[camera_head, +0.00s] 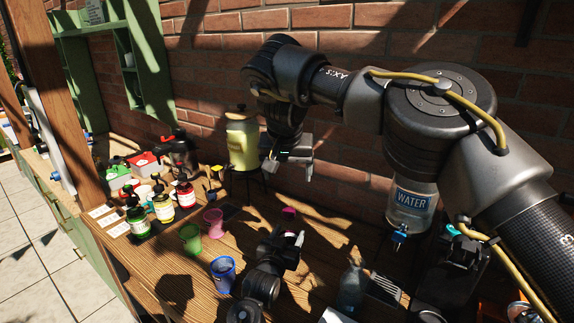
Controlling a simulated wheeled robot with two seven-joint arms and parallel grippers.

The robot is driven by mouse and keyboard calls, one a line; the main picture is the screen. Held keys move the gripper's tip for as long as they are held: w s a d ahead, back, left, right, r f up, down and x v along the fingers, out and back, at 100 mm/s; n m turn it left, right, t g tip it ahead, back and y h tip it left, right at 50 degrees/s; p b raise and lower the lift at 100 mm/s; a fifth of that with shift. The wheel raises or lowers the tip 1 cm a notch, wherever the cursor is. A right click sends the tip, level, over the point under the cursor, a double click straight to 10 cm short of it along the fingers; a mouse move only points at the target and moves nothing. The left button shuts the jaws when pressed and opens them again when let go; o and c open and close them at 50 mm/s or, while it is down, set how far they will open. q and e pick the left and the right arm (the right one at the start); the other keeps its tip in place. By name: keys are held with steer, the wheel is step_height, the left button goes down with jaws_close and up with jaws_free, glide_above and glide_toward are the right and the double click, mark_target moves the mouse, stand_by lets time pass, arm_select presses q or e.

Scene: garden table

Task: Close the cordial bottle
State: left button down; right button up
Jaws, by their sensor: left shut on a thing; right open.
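My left gripper (292,236) is low over the middle of the table, shut. A small pink item (289,212) shows right at its fingertips and appears to be what it holds; the gripper covers its lower part, so I cannot tell its full shape. My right gripper (288,166) is open and empty, above and behind the left one, in front of the brick wall. A clear bluish glass bottle (351,290) stands upright right of my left gripper. I cannot tell which thing is the cordial bottle, and no loose cap is clear.
Green, yellow and red pump bottles (162,207) stand at left. A pink cup (213,222), a green cup (190,238) and a blue cup (223,272) stand left of my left gripper. A yellow dispenser (242,142) stands behind. A water dispenser (411,205) is at right.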

steer(key=shift+v, duration=1.3)
arm_select(q)
steer(key=shift+c, duration=1.9)
jaws_free()
steer(key=shift+s, duration=0.1)
arm_select(e)
steer(key=shift+f, duration=0.1)
arm_select(q)
steer(key=shift+s+a+f, duration=0.1)
steer(key=shift+s+a, duration=0.05)
steer(key=shift+s, duration=0.15)
steer(key=b+v, duration=0.2)
steer(key=v, duration=0.8)
arm_select(e)
step_height(320, 180, down, 2)
steer(key=shift+f, duration=0.1)
